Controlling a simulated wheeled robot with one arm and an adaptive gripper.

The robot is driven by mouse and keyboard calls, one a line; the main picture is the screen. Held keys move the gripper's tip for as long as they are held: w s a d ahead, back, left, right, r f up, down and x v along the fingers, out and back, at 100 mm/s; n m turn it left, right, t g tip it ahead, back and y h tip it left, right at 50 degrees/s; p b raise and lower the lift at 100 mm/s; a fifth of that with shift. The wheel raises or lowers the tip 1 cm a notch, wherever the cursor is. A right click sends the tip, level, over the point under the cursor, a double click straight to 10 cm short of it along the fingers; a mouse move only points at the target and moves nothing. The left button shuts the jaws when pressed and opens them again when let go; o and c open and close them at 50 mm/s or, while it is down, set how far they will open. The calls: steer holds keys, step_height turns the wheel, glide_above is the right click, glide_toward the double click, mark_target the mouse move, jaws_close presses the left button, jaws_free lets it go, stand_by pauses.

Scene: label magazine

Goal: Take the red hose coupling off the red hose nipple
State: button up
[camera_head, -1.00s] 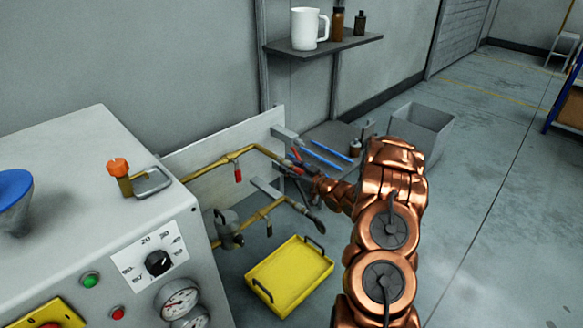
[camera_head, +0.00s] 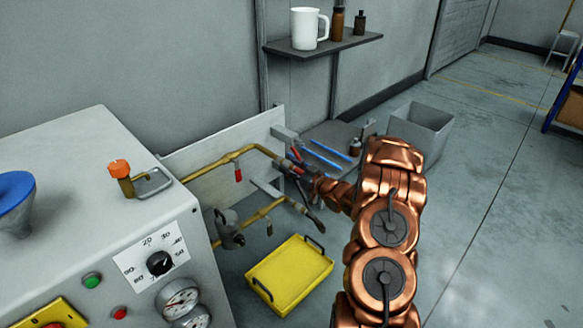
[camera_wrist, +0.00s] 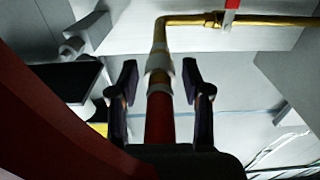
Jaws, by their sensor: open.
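The red hose coupling (camera_wrist: 159,118) lies between the fingers of my gripper (camera_wrist: 157,85) in the wrist view. The fingers are open, one on each side, with visible gaps around it. A pale collar (camera_wrist: 158,67) sits just ahead, where the red part meets the end of the brass pipe (camera_wrist: 160,40). The red nipple itself is not clearly told apart from the coupling. In the head view my gripper (camera_head: 299,171) is at the right end of the upper brass pipe (camera_head: 235,155), and its fingers partly hide the red coupling.
A second brass pipe (camera_head: 262,211) with a grey valve runs below. A yellow tray (camera_head: 318,258) lies below it. Blue rods (camera_head: 325,153) lie on a low grey shelf behind my gripper. A large dark red curve fills the wrist view's left foreground.

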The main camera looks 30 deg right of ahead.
jaws_close()
stand_by(0.4)
steer(key=shift+s, duration=0.15)
steer(key=shift+p+v, duration=0.5)
steer(key=shift+v, duration=2.35)
